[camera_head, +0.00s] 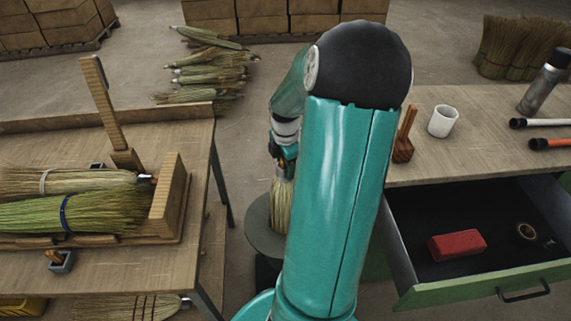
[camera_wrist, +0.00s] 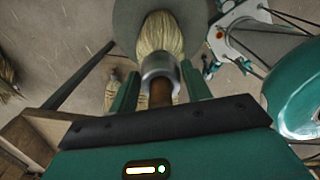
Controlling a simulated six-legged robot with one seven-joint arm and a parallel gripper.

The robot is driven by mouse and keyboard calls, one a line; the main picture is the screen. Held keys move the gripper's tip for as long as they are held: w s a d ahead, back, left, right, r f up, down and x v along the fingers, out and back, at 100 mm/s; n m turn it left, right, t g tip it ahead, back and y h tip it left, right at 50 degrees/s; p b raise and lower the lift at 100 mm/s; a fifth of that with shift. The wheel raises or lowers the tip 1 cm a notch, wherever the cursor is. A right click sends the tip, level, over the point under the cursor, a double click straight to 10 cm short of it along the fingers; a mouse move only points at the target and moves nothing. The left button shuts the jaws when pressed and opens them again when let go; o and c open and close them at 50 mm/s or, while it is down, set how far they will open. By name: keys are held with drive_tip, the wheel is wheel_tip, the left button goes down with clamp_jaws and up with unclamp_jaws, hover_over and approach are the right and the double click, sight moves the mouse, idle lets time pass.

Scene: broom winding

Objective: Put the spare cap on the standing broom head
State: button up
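The standing broom head (camera_head: 283,207) is a bundle of pale straw, upright on a round grey stand (camera_head: 262,236). It also shows in the wrist view (camera_wrist: 161,36). The grey metal cap (camera_wrist: 160,65) sits over the narrow top of the straw, with a brown wooden piece (camera_wrist: 160,94) on the near side of it. My gripper (camera_wrist: 160,76) is right above the broom head, with one finger close against each side of the cap. In the head view my gripper (camera_head: 285,163) is partly hidden behind my arm. How far the cap is seated cannot be told.
The left bench (camera_head: 120,274) holds tied brooms in a wooden cradle.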

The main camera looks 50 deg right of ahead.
drive_tip(key=o, duration=0.5)
wheel_tip(320, 180, up, 14)
drive_tip(key=shift+f, duration=0.1)
idle(0.4)
drive_tip(key=w+a+r+m+h, duration=0.1)
drive_tip(key=w+a+r+m, duration=0.1)
drive_tip(key=a, duration=0.4)
drive_tip(key=w+a+r+m, duration=0.1)
drive_tip(key=w+a+r, duration=0.1)
drive_tip(key=a, duration=0.3)
drive_tip(key=s+a+r+m+t, duration=0.1)
drive_tip(key=s+a+m+t, duration=0.1)
drive_tip(key=a, duration=0.6)
drive_tip(key=s+a+r+m+t, duration=0.1)
drive_tip(key=a+m, duration=0.3)
drive_tip(key=a, duration=0.4)
drive_tip(key=s+a+r+m+t+y, duration=0.1)
drive_tip(key=s+a+m+t, duration=0.1)
drive_tip(key=a, duration=0.7)
drive_tip(key=shift+s+m+t, duration=0.3)
drive_tip(key=shift+s+m, duration=0.55)
drive_tip(key=shift+m, duration=0.05)
